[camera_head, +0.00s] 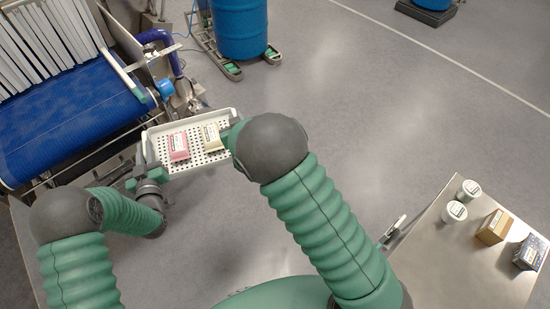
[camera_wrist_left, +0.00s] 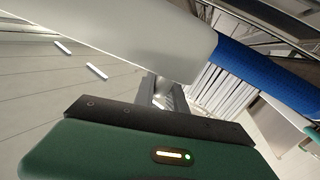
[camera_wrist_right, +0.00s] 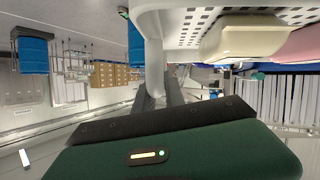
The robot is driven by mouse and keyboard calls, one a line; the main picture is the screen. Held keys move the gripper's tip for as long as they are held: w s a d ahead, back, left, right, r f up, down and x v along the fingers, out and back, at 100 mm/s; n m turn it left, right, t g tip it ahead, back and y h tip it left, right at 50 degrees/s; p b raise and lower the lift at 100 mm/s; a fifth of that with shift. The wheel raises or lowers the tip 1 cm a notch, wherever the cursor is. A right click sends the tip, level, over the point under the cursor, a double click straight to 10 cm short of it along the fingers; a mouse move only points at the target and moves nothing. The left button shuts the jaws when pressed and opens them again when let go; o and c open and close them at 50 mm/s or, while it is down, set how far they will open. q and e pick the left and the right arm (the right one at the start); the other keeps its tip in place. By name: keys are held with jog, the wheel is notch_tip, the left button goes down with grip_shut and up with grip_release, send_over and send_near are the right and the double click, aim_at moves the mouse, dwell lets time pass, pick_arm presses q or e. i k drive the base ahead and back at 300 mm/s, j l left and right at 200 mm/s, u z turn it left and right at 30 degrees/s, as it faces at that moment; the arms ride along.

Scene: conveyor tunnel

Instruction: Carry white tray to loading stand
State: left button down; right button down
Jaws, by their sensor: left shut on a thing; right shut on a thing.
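The white tray (camera_head: 196,160) is a perforated shallow tray held in the air beside the conveyor. It carries a pink pack (camera_head: 179,146) and a cream pack (camera_head: 211,137). My left gripper (camera_head: 146,170) is shut on the tray's left end. My right gripper (camera_head: 232,134) is shut on its right end, partly hidden by my arm. The tray's pale wall fills the top of the left wrist view (camera_wrist_left: 130,40). I cannot tell which surface is the loading stand.
A blue conveyor belt (camera_head: 70,115) with white strip curtains (camera_head: 45,35) is at the left. A steel table (camera_head: 440,255) at the lower right bears two white tubs (camera_head: 455,212), a brown box (camera_head: 493,227) and a blue box (camera_head: 530,252). A blue drum (camera_head: 240,30) stands behind. The middle floor is clear.

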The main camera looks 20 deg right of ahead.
aim_at(429, 277)
jog(key=i+l+z, duration=0.15)
jog(key=i+z, duration=0.55)
jog(key=i+j+z, duration=0.15)
jog(key=i, duration=1.4)
jog(key=i+z, duration=0.1)
jog(key=z, duration=0.8)
jog(key=i+z, duration=0.1)
jog(key=z, duration=3.4)
